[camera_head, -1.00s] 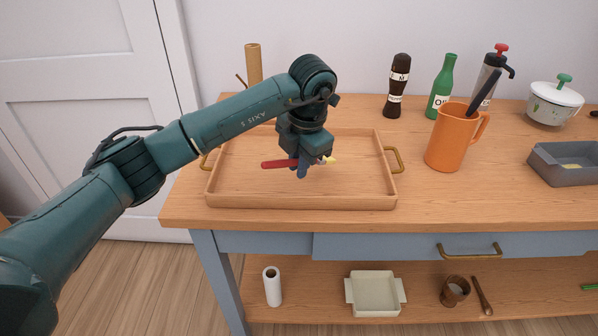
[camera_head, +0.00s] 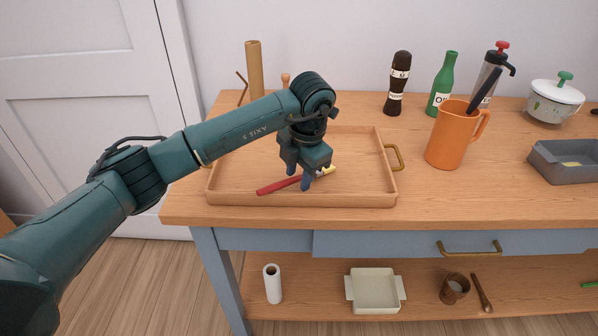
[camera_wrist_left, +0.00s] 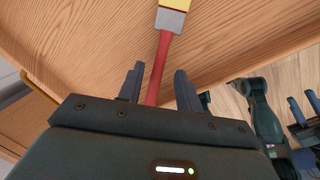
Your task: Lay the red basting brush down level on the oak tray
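The red basting brush (camera_head: 278,186) has a red handle and a yellow head, and appears to lie on the floor of the oak tray (camera_head: 300,200), slanting across it. In the left wrist view the brush (camera_wrist_left: 164,55) runs between the fingers, its grey collar and yellow head at the top. My left gripper (camera_head: 296,178) is over the brush, its fingers apart on either side of the handle with gaps showing in the left wrist view (camera_wrist_left: 158,84). My right gripper (camera_wrist_left: 304,106) shows only at the right edge of that view, away from the tray, fingers apart and empty.
An orange jug (camera_head: 449,138), a dark mill (camera_head: 398,85), a green bottle (camera_head: 442,85) and a grey bin (camera_head: 565,165) stand right of the tray. A wooden cylinder (camera_head: 254,72) stands behind it. The tray's right half is bare.

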